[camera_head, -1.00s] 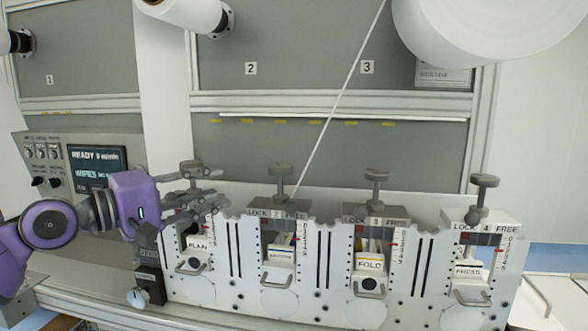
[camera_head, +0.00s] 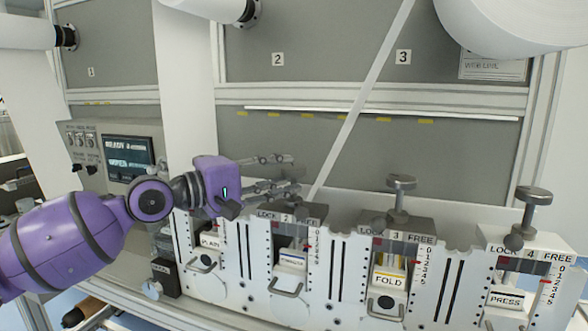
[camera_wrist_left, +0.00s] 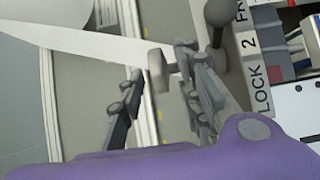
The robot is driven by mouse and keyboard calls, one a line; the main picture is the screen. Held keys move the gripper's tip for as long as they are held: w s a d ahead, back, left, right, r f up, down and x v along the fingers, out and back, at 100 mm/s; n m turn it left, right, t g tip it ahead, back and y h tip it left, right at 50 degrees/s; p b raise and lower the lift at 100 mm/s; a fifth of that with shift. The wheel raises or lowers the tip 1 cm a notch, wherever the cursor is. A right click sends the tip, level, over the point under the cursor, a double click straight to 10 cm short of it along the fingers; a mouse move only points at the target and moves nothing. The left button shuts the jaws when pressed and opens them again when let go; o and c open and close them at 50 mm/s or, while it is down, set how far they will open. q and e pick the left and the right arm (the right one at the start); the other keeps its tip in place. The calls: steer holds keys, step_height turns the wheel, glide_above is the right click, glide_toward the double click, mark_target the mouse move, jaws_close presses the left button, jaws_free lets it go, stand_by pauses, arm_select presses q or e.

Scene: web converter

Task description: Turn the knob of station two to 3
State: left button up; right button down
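Station two (camera_head: 291,262) is a white module with a LOCK 2 FREE plate, a vertical scale and a small red pointer near the scale's upper part; I cannot read its exact value. Its knob is mostly hidden behind my left gripper (camera_head: 292,173) in the head view. In the left wrist view a grey knob (camera_wrist_left: 157,72) shows between the tips of the open left gripper (camera_wrist_left: 160,62); I cannot tell if a finger touches it. The dark ball lever (camera_wrist_left: 218,12) stands beside the LOCK 2 plate (camera_wrist_left: 256,75). My right gripper is not in view.
Station three (camera_head: 389,281), with its upright knob (camera_head: 401,184), and station four (camera_head: 511,300), with a taller knob (camera_head: 534,196), stand to the right. Station one (camera_head: 210,242) is partly behind my left wrist. A white web strip (camera_head: 362,105) slants down behind the gripper.

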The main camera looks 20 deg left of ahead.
mark_target(282, 172)
arm_select(q)
steer(key=shift+x, duration=1.1)
steer(key=shift+w+d, duration=0.4)
steer(key=shift+w, duration=0.1)
steer(key=shift+c, duration=0.5)
jaws_close()
